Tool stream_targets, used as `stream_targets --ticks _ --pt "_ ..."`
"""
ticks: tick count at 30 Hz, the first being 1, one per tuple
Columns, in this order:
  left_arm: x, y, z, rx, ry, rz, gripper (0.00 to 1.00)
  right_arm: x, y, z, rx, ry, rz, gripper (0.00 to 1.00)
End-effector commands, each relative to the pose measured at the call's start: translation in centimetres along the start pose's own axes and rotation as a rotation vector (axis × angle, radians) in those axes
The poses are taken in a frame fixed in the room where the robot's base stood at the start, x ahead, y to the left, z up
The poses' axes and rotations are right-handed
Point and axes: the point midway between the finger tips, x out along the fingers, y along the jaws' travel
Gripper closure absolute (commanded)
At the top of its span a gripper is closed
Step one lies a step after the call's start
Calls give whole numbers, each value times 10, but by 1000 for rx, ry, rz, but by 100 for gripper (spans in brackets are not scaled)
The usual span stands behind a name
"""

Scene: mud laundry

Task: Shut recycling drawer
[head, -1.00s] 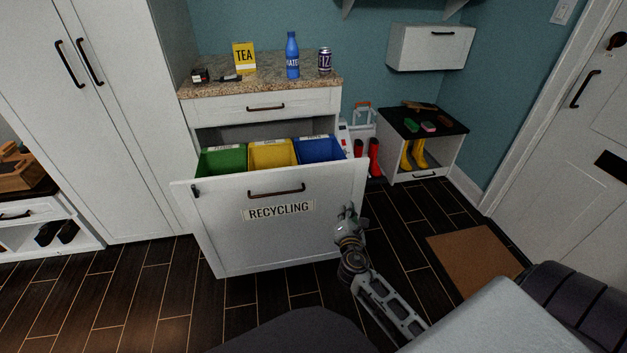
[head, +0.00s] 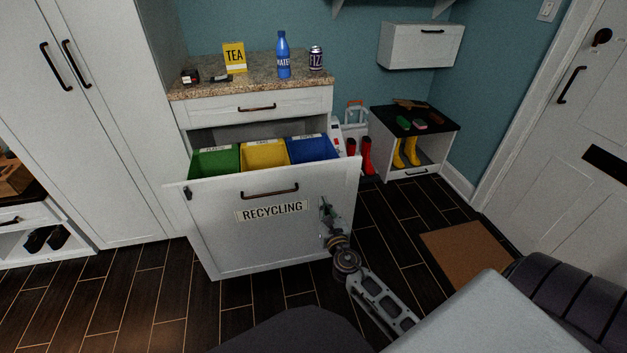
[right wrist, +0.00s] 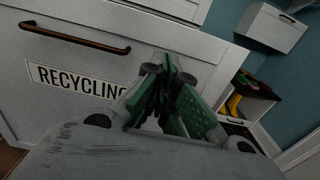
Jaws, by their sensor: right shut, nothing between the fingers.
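The recycling drawer (head: 230,240) stands pulled out from the cabinet, with a dark handle (head: 270,191) and a "RECYCLING" label on its white front. Green (head: 214,163), yellow (head: 265,157) and blue (head: 313,150) bins show inside it. My right gripper (head: 324,205) is shut and empty, in front of the right part of the drawer front, right of the label. In the right wrist view the shut fingers (right wrist: 168,65) point at the drawer front (right wrist: 150,60), with the handle (right wrist: 75,36) to their left. I cannot tell whether they touch it. My left gripper is not in view.
A counter (head: 250,82) above the drawer holds a tea box, a blue bottle and a can. A low shoe cabinet (head: 410,125) with boots stands to the right. A brown mat (head: 465,252) lies on the dark floor. Tall white cupboards (head: 90,130) stand at left.

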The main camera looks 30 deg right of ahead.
Motion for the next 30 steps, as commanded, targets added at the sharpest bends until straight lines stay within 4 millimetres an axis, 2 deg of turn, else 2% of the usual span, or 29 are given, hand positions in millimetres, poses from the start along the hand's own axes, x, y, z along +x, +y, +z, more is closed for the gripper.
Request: stream_targets --ticks 8,14,30 --pt "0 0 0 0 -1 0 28 2 0 0 2 0 -1 100" --pt "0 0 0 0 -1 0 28 11 0 0 2 -1 -1 100" --pt "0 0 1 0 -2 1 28 54 0 1 3 -2 -1 100"
